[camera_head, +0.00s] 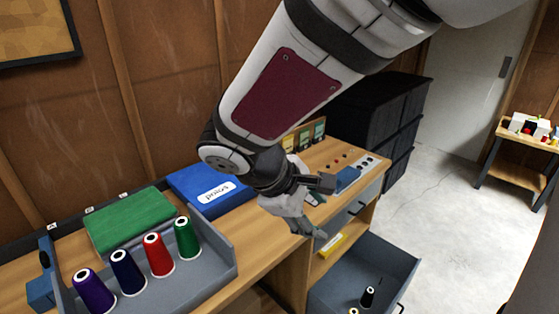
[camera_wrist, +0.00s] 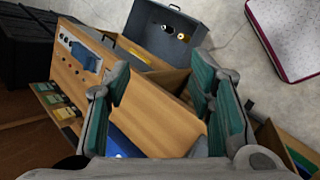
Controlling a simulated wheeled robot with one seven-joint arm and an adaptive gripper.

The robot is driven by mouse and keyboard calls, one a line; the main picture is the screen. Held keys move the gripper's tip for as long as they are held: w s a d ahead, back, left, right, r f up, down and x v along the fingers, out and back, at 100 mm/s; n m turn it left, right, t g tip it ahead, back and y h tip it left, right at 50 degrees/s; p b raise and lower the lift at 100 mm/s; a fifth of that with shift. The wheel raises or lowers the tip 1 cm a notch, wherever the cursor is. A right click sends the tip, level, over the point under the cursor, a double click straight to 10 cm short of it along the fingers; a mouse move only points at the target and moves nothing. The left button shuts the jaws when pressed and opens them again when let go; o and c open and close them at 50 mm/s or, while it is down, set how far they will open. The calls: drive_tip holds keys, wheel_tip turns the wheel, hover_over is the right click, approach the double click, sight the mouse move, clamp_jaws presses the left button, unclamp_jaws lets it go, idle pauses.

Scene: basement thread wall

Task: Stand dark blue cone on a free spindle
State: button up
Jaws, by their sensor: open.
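The dark blue cone (camera_head: 127,272) stands upright in a grey tray (camera_head: 215,262) at the lower left, between a purple cone (camera_head: 94,291) and a red cone (camera_head: 158,255). A green cone (camera_head: 187,239) ends the row. My gripper (camera_head: 318,208) is open and empty above the bench's right part, well to the right of the cones. Its two teal-padded fingers stand wide apart in the wrist view (camera_wrist: 162,88). An open grey drawer (camera_head: 392,262) holds a black cone (camera_head: 367,297) and other small pieces. A thin dark peg there may be a spindle; it is too small to be sure.
A green box (camera_head: 128,218) and a blue labelled box (camera_head: 210,190) lie behind the tray. Small buttons and a blue block (camera_head: 347,178) sit at the bench's right end. Black drawers (camera_head: 375,115) stand beyond it.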

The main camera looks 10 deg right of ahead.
drive_tip(key=s+d+r+m+t+y, duration=0.1)
drive_tip(key=s+r+m+y, duration=0.2)
drive_tip(key=s+m, duration=0.2)
drive_tip(key=s+d+r+m+t+y, duration=0.1)
drive_tip(key=s+d+r+m+y, duration=0.1)
drive_tip(key=s, duration=0.7)
drive_tip(key=shift+s+r+m+y, duration=0.2)
drive_tip(key=shift+r+m+y, duration=0.75)
drive_tip(key=shift+m, duration=0.95)
drive_tip(key=shift+f, duration=0.1)
